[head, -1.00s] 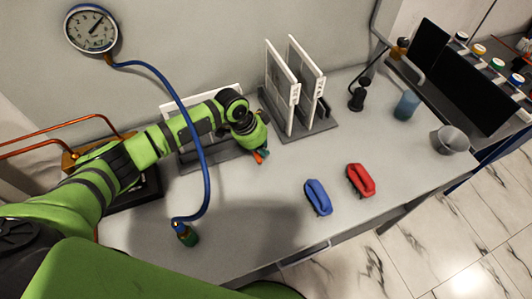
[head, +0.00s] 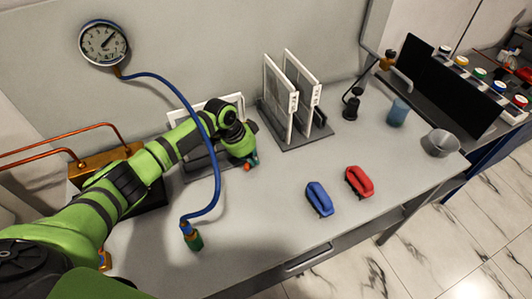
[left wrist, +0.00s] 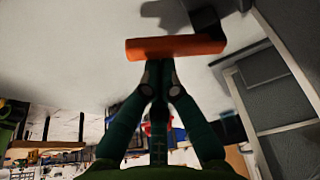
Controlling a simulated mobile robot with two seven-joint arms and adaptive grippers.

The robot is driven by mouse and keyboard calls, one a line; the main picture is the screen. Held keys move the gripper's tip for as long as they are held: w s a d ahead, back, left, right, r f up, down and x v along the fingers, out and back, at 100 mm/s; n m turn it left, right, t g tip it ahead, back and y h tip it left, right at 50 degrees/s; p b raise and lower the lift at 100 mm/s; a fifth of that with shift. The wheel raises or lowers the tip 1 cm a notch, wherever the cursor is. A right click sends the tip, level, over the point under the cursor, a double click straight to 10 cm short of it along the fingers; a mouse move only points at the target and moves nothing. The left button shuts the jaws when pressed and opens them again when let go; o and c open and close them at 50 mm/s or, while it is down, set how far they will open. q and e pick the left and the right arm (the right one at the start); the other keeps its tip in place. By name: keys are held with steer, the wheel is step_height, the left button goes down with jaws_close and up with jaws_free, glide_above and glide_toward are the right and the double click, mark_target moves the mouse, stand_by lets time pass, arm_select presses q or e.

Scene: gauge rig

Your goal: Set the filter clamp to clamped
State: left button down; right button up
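An orange lever (head: 247,167), which looks like the filter clamp's handle, shows at the front of a low grey base (head: 200,166) with a white-framed panel behind it. In the left wrist view the orange bar (left wrist: 175,47) lies crosswise on a dark mount, right at my fingertips. My left gripper (head: 249,160) points down beside it in the head view. In the left wrist view its fingers (left wrist: 160,68) run together and look shut, touching or nearly touching the bar; they do not visibly wrap around it. My arm hides part of the base. My right gripper is not in view.
A blue hose (head: 214,150) from the wall gauge (head: 103,43) crosses in front of my left arm. White upright panels (head: 290,95) stand to the right. A blue handle (head: 320,199) and a red handle (head: 359,182) lie on the bench. The front middle is clear.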

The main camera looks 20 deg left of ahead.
arm_select(q)
steer(key=shift+s+a, duration=0.1)
steer(key=shift+a, duration=0.3)
steer(key=shift+s+a, duration=0.15)
steer(key=shift+a, duration=0.25)
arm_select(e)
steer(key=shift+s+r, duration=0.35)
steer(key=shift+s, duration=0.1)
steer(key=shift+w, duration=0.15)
arm_select(q)
steer(key=shift+w+d+b, duration=0.35)
steer(key=shift+w+b, duration=0.1)
steer(key=shift+w, duration=0.3)
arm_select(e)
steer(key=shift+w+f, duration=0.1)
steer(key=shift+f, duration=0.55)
arm_select(q)
steer(key=shift+d, duration=0.1)
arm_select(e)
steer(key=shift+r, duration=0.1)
